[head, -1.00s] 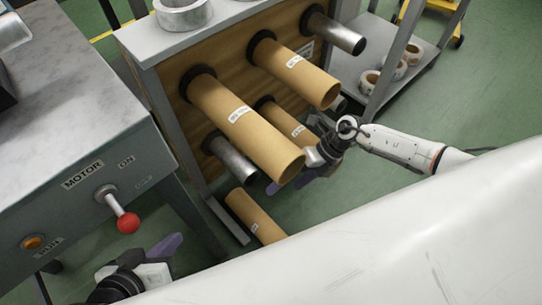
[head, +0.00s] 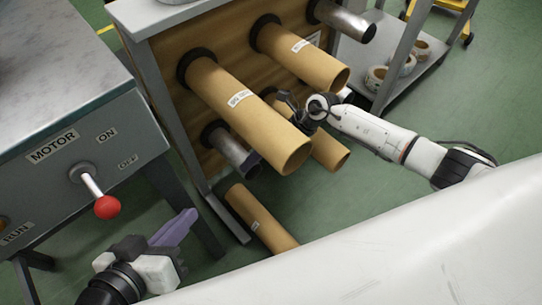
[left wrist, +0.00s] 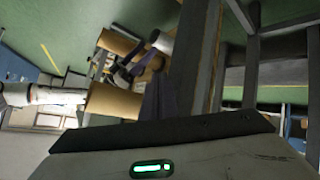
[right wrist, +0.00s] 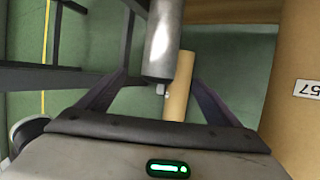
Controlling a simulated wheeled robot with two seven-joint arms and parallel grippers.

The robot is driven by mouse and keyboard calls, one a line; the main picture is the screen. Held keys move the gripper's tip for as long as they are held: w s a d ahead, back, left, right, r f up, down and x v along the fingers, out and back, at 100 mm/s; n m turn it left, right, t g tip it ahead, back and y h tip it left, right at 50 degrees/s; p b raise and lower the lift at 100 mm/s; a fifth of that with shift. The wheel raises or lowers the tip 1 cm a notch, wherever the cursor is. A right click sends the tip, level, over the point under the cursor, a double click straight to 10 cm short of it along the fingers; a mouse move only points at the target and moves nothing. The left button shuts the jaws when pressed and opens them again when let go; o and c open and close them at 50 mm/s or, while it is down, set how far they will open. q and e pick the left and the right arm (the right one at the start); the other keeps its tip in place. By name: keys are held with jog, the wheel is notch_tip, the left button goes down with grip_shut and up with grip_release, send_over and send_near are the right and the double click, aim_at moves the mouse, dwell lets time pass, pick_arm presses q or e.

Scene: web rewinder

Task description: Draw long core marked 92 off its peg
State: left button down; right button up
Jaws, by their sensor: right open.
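Several cardboard cores sit on pegs of the wooden panel. The upper-left long core (head: 245,108) and upper-right core (head: 305,57) carry white labels too small to read in the head view. A third core (head: 330,152) shows partly behind the upper-left one. A fourth (head: 260,218) lies low. In the right wrist view, the core at right (right wrist: 290,110) has an upside-down label that seems to read 57. My right gripper (head: 290,103) is open, partly hidden behind the upper-left core. Its fingers (right wrist: 158,90) are empty, facing a bare metal peg (right wrist: 162,40). My left gripper (head: 175,230) is low at left, away from the cores.
Bare metal pegs (head: 235,153) also stick out of the panel (head: 215,45). A grey motor cabinet (head: 85,150) with a red-knobbed lever (head: 105,205) stands at left. A shelf (head: 425,50) with tape rolls is at the back right. Green floor is open at right.

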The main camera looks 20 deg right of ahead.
aim_at(256, 165)
jog(key=x, duration=0.4)
pick_arm(q)
jog(key=shift+d+r+h, duration=0.25)
jog(key=shift+r+h, duration=0.05)
jog(key=shift+r, duration=0.1)
pick_arm(e)
jog(key=shift+x, duration=1.2)
jog(key=shift+d, duration=0.1)
jog(key=shift+c, duration=0.2)
jog(key=c, duration=1.8)
jog(key=o, duration=1.5)
jog(key=shift+c, duration=0.2)
